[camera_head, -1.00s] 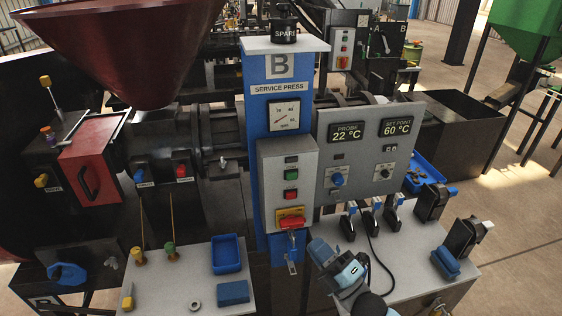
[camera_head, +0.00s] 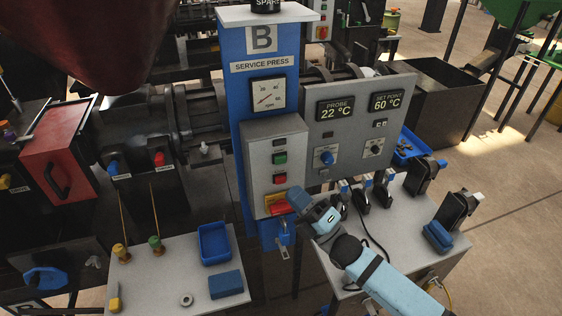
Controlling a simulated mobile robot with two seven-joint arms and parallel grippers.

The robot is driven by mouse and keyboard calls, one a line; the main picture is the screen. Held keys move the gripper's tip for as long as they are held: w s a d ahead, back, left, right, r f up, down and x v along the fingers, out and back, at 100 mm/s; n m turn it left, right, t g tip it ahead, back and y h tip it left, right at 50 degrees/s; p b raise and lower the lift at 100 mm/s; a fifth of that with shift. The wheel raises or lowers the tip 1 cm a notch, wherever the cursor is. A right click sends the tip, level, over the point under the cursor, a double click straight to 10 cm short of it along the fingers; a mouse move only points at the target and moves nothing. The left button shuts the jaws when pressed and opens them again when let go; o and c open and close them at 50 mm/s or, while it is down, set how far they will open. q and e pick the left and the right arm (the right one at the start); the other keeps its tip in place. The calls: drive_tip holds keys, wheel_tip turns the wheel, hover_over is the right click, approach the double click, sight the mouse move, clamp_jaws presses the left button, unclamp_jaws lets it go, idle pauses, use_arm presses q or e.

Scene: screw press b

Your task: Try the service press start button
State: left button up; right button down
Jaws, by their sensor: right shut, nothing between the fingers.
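The service press start button is most likely the green button (camera_head: 279,158) on the grey control box (camera_head: 262,190) fixed to the blue column. A red button (camera_head: 279,179) sits below it. Under that is a red switch handle (camera_head: 281,209) on a yellow plate, with a padlock (camera_head: 284,236) hanging beneath. My right gripper (camera_head: 298,197) is shut and empty. It appears just right of the red switch handle, below and right of the green button. Whether it touches the box cannot be told. My left gripper is out of view.
A grey panel (camera_head: 350,140) with PROBE 22 °C and SET POINT 60 °C displays stands right of the box. Clamps (camera_head: 361,198) and a cable are on the right table (camera_head: 408,236). The left table (camera_head: 150,285) holds a blue tray (camera_head: 214,242) and a blue block (camera_head: 226,284).

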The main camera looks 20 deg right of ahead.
sight(281, 161)
drive_tip(key=w+b, duration=0.2)
drive_tip(key=w, duration=0.5)
drive_tip(key=shift+w+a, duration=0.15)
drive_tip(key=shift+w, duration=0.1)
idle(0.7)
drive_tip(key=shift+w, duration=0.1)
idle(1.0)
drive_tip(key=shift+w+b, duration=0.35)
drive_tip(key=shift+w, duration=0.4)
idle(0.6)
idle(0.3)
drive_tip(key=shift+s, duration=0.85)
